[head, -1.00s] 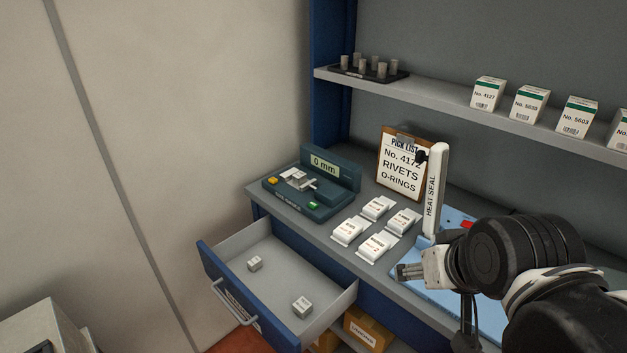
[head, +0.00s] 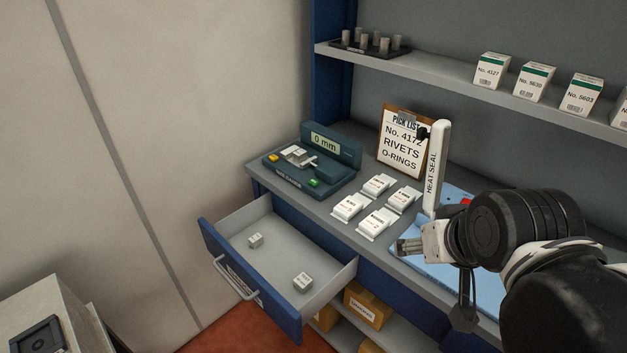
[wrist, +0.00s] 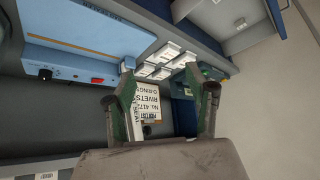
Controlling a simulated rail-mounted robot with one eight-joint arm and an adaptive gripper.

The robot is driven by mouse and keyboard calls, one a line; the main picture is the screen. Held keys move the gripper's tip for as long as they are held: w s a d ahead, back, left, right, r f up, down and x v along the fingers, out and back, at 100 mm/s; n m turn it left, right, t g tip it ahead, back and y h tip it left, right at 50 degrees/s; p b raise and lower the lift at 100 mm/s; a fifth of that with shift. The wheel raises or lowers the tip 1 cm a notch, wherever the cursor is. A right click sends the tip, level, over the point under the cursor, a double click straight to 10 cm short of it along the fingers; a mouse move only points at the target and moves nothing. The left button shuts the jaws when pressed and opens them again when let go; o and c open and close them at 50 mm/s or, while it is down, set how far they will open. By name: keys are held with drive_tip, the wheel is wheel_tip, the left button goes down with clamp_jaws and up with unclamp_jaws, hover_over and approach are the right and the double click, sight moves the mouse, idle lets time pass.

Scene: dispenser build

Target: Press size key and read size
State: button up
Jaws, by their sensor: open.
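The size gauge (head: 325,155) is a dark teal device at the left end of the counter. Its display (head: 324,142) reads "0 mm". It has a yellow key (head: 273,157) on its left and a green key (head: 314,182) at its front right. A metal slide (head: 296,155) sits between them. My gripper (head: 408,246) is open and empty above the blue heat sealer, to the right of the gauge and apart from it. In the wrist view my gripper (wrist: 165,95) shows two spread fingers, with the gauge (wrist: 205,75) partly hidden behind the right one.
Several white packets (head: 376,222) lie between the gauge and the blue heat sealer (head: 485,285), whose white arm (head: 433,170) stands upright. A pick-list clipboard (head: 402,145) reads "No. 4172 RIVETS O-RINGS". An open drawer (head: 275,235) holds two small boxes. A shelf (head: 450,80) overhangs the back.

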drive_tip(key=shift+c, duration=0.4)
clamp_jaws()
idle(1.0)
